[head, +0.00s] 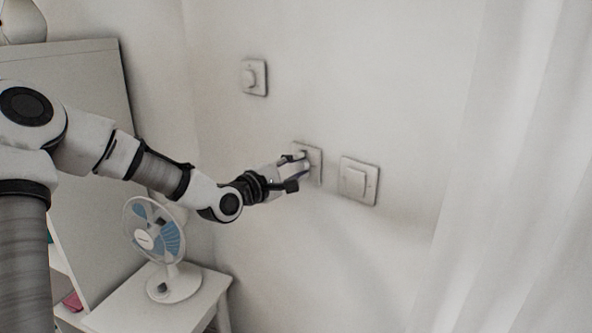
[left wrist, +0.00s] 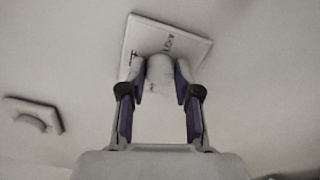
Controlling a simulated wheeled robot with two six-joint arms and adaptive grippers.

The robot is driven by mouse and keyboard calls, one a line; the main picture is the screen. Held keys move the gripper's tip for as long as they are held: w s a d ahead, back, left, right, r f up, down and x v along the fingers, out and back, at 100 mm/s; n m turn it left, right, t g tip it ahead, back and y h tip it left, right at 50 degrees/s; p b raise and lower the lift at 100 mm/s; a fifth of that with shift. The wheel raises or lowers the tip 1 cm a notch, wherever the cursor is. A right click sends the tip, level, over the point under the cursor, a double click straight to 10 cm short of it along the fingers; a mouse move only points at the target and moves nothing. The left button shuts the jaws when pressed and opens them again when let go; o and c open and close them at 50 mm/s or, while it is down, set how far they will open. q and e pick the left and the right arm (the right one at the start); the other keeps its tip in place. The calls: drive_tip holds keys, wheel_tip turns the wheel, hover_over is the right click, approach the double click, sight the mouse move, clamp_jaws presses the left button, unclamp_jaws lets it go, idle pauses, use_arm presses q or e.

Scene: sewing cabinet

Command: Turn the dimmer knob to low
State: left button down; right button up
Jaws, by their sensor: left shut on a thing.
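The dimmer knob (left wrist: 160,72) is a pale round knob on a square white wall plate (left wrist: 185,45) with dark markings. In the left wrist view my left gripper (left wrist: 161,80) has its two fingers on either side of the knob, shut on it. In the head view the same plate (head: 314,158) is on the wall, and my left gripper (head: 298,170) covers its knob. The knob's pointer and exact setting cannot be read. My right gripper is not in view.
A second plate with a round knob (head: 249,78) is higher on the wall to the left. A rocker switch (head: 354,182) is just right of the gripper. A desk fan (head: 160,240) stands on a small white table (head: 205,303) below. A white curtain (head: 520,170) hangs at right.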

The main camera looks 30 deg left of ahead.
sight(307, 120)
use_arm(q)
drive_tip(key=n, duration=0.7)
drive_tip(key=shift+r, duration=0.15)
drive_tip(key=n, duration=0.4)
drive_tip(key=shift+a+n, duration=0.1)
drive_tip(key=shift+n, duration=1.7)
drive_tip(key=c, duration=0.8)
unclamp_jaws()
drive_tip(key=shift+w, duration=0.1)
wheel_tip(307, 120, up, 10)
drive_tip(key=shift+f, duration=0.1)
